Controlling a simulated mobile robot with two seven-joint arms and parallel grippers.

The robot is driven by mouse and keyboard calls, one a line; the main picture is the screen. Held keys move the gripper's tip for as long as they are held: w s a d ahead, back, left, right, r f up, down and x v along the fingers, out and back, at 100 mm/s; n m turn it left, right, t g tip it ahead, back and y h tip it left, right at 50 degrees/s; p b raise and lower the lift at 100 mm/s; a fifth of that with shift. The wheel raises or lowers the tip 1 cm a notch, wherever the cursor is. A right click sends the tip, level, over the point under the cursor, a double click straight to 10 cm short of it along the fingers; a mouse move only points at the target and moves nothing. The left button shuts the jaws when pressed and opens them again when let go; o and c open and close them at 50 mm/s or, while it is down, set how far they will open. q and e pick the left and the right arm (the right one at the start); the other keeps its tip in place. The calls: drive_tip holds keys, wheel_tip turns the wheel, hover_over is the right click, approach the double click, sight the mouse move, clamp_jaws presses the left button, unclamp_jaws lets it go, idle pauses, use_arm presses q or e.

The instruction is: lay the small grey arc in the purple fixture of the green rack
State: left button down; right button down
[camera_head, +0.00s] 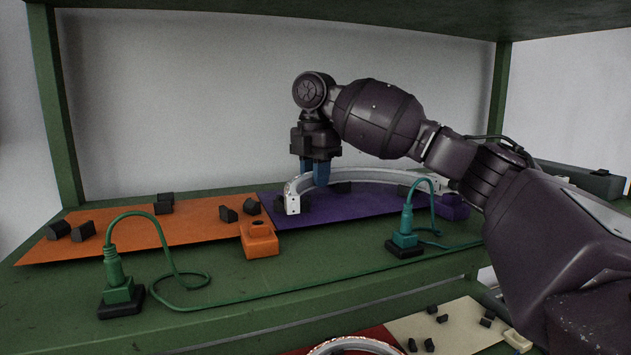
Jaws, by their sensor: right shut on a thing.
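The small grey arc (383,176) is at the purple fixture (345,207) on the green rack's (195,325) upper shelf. Its near left end stands over the purple sheet, and its far right part passes behind my right arm. My right gripper (316,173), with blue fingers pointing down, is shut on the arc near its left end. Black blocks of the fixture show beside and under the arc. I cannot tell whether the arc rests fully on them. My left gripper is not in view.
An orange sheet (190,228) with several black blocks lies to the left. An orange block (259,240), a green plug (119,290) and a teal plug (405,240) with cables stand near the front edge. Below are a cream sheet (460,325) and another arc (355,343).

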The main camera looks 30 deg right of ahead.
drive_tip(key=shift+f, duration=0.6)
drive_tip(key=c, duration=1)
unclamp_jaws()
drive_tip(key=shift+f, duration=0.15)
wheel_tip(320, 180, up, 12)
drive_tip(key=shift+r, duration=0.15)
idle(0.3)
